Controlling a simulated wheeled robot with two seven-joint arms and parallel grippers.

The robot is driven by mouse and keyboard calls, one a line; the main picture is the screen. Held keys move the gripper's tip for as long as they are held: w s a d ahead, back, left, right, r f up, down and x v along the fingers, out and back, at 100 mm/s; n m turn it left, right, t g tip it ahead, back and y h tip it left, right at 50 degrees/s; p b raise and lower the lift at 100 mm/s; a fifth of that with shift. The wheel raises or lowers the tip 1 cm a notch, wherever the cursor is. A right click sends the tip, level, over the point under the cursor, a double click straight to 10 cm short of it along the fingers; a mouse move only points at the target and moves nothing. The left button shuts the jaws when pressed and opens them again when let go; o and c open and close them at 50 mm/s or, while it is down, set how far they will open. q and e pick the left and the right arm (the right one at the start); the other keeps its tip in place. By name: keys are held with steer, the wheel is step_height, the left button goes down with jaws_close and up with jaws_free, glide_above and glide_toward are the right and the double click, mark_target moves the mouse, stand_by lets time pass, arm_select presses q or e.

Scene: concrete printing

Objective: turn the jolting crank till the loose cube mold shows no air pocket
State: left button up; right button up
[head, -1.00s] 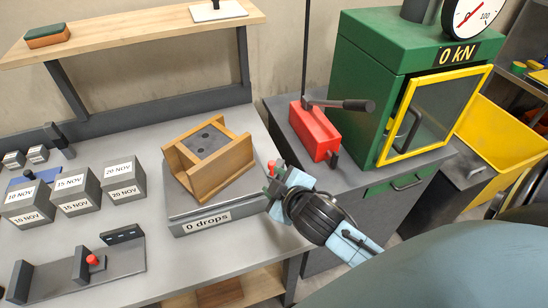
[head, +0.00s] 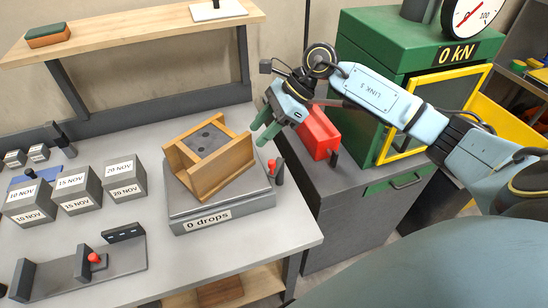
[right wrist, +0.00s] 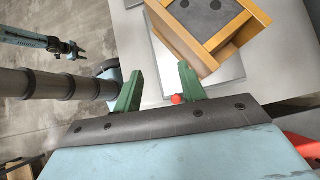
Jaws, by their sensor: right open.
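The loose wooden cube mold (head: 236,163) sits on the grey jolting table (head: 190,214), labelled "0 drops". Its grey fill (head: 206,141) shows dark round pockets on top. The crank (head: 278,173), with a red knob, stands at the table's right side. My right gripper (head: 263,134) is open and empty, its green fingers pointing down-left above and behind the crank, right of the mold. In the right wrist view the red knob (right wrist: 177,98) appears close to the right-hand finger; contact cannot be told. My left gripper (right wrist: 76,49) shows small at upper left there, its jaws unclear.
Labelled grey cubes (head: 74,192) stand on the left of the bench. A dark fixture with a red knob (head: 95,258) lies at the front left. A red box (head: 319,134) and the green press (head: 375,55) stand to the right, behind my right arm. A shelf (head: 130,33) spans the back.

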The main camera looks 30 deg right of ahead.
mark_target(272, 161)
steer(key=s+d+g+h, duration=0.1)
steer(key=d+h, duration=0.3)
steer(key=d, duration=0.4)
steer(key=shift+n, duration=0.4)
steer(key=p+x, duration=0.1)
steer(key=x, duration=0.5)
steer(key=p+x, duration=0.1)
steer(key=x, duration=0.6)
steer(key=shift+s+a, duration=0.25)
jaws_close()
steer(key=shift+w, duration=0.1)
